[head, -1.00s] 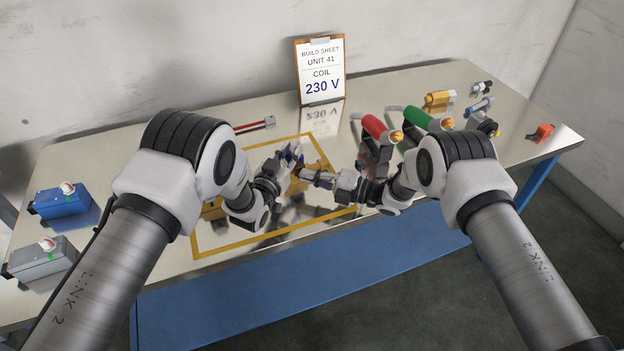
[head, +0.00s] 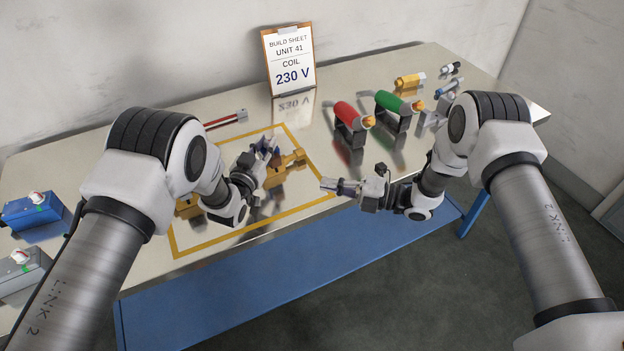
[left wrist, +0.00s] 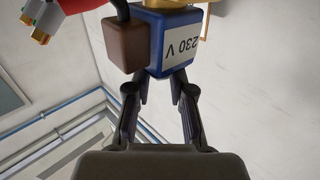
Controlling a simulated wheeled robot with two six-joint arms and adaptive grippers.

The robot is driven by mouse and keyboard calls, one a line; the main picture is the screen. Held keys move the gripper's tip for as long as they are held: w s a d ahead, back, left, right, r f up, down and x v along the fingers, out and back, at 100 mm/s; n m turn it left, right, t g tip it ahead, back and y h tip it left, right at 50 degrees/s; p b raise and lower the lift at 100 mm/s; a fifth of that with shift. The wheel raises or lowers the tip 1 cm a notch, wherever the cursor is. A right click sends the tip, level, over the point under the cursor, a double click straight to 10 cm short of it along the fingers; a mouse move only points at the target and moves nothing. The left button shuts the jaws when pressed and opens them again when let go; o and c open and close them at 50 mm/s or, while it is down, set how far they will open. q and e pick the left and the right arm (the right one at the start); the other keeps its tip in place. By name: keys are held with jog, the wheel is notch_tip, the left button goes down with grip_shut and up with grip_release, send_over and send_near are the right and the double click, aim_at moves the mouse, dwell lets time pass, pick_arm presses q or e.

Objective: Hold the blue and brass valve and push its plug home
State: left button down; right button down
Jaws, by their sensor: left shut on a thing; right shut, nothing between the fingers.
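The blue and brass valve shows its brass body (head: 290,168) over the yellow-outlined area. Its blue block (left wrist: 178,42), marked 230 V, shows upside down in the left wrist view. My left gripper (head: 262,160) is shut on this blue block; its fingers (left wrist: 160,82) lie against the block. The brown plug (left wrist: 126,44), with a black cable, sits against the block's side; I cannot tell whether a small gap is left. My right gripper (head: 325,184) is shut and empty, apart from the valve, near the table's front edge.
A red tool (head: 350,115) and a green tool (head: 392,102) stand in dark holders right of the yellow outline (head: 215,245). Another brass part (head: 188,208) is partly behind my left arm. Blue (head: 32,213) and grey (head: 22,275) boxes stand at left. The build sheet (head: 290,65) stands behind.

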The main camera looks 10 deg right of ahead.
jog(key=shift+s+d, duration=0.1)
jog(key=shift+d, duration=0.05)
pick_arm(q)
jog(key=c, duration=0.9)
grip_release()
jog(key=shift+c, duration=0.2)
